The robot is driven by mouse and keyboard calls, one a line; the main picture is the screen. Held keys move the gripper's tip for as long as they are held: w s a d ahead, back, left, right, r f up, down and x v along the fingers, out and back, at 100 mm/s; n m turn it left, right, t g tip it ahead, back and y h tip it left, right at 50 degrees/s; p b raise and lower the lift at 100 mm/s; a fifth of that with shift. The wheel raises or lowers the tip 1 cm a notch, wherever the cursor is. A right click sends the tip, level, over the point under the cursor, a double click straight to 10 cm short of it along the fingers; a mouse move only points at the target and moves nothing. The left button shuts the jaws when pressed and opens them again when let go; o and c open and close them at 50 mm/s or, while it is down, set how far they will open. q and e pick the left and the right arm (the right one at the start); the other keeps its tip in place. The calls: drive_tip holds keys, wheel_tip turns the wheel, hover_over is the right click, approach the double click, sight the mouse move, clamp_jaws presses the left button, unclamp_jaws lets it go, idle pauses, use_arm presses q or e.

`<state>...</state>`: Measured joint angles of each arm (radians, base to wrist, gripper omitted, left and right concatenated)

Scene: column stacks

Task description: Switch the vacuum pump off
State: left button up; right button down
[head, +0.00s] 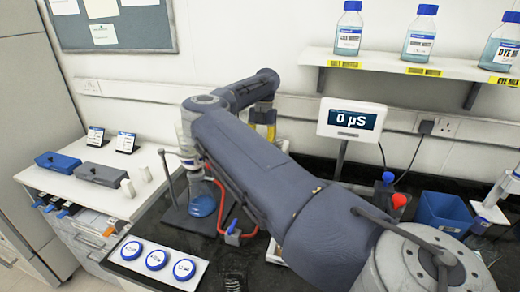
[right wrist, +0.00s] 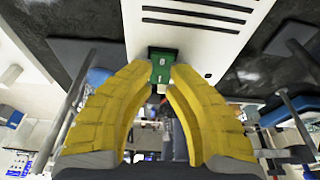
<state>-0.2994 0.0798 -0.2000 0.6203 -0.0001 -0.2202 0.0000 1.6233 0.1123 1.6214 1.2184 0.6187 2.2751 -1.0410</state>
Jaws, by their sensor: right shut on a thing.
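In the right wrist view, a white housing (right wrist: 232,58) with dark slots, which looks like the vacuum pump, carries a small green switch (right wrist: 162,66). The yellow fingers of my right gripper (right wrist: 163,86) close in on the switch from both sides, with their tips at it. The switch's marking is too small to read surely. In the head view, my right gripper (head: 264,116) shows only as a bit of yellow behind my arm. My left gripper is not in view.
A stand with a blue-filled flask (head: 202,206) and a red hose (head: 219,193) stand left of my arm. A display (head: 351,119) reads 0 µS. A blue bin (head: 444,211) stands at right. A shelf (head: 395,63) holds bottles above.

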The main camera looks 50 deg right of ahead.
drive_tip(key=shift+f, duration=0.15)
drive_tip(key=c, duration=1.2)
unclamp_jaws()
drive_tip(key=shift+c, duration=0.2)
drive_tip(key=shift+r, duration=0.2)
drive_tip(key=shift+v, duration=3.6)
drive_tip(key=shift+d+f, duration=0.1)
drive_tip(key=x, duration=0.6)
drive_tip(key=shift+f, duration=0.4)
drive_tip(key=shift+a+f, duration=0.3)
drive_tip(key=shift+a, duration=0.05)
drive_tip(key=shift+s+h, duration=0.1)
drive_tip(key=shift+h, duration=0.4)
